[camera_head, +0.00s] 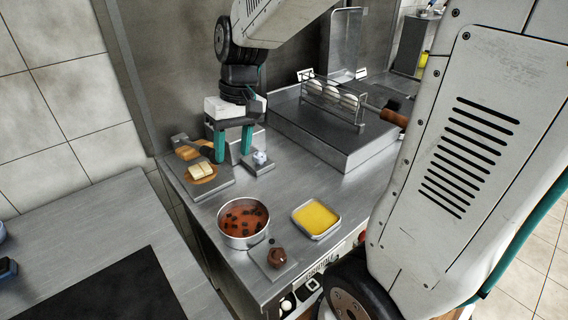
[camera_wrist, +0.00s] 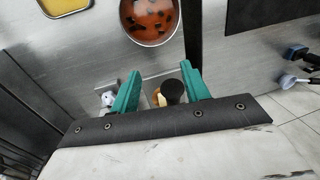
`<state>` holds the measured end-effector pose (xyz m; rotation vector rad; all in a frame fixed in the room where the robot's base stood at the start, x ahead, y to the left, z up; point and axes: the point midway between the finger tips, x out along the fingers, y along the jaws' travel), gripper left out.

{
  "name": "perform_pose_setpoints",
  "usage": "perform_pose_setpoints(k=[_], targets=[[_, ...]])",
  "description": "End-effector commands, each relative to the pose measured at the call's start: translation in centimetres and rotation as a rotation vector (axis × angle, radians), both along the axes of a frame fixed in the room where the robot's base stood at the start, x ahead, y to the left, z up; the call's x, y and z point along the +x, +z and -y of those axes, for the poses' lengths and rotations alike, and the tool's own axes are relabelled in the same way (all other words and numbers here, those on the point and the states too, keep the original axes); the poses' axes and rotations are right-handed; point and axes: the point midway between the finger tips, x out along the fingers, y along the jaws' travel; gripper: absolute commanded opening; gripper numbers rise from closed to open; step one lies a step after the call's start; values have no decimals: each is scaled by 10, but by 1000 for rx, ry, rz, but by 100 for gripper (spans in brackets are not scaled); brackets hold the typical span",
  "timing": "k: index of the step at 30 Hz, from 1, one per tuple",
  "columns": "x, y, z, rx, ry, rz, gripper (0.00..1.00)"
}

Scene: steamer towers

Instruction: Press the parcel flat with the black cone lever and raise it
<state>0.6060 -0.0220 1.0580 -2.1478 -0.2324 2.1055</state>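The parcel (camera_head: 201,170) is a pale yellow block on a brown round patch on a grey metal plate at the counter's left end. In the wrist view a pale yellow bit (camera_wrist: 158,99) shows beside the lever. The black cone lever (camera_wrist: 172,90) shows in the wrist view between my fingers, nearer the right one. I cannot tell whether a finger touches the lever.
A small pale blue and white knob (camera_head: 260,157) stands on a plate right of my gripper. A pot of red broth (camera_head: 243,222), a yellow tray (camera_head: 316,218) and a brown knob (camera_head: 277,257) stand in front. A steel box with a wire rack (camera_head: 333,100) is behind right.

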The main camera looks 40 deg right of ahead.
Motion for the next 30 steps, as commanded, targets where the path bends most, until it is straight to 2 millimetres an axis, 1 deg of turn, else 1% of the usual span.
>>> perform_pose_setpoints(k=[3,9,15,21,24,30], targets=[[-21,12,-2,-20,4,13,46],[-57,27,-3,-55,5,27,46],[-92,37,-1,-92,0,44,46],[-126,43,1,-128,-8,61,46],[-140,44,2,-144,-12,67,46],[-156,44,5,-162,-18,76,46]])
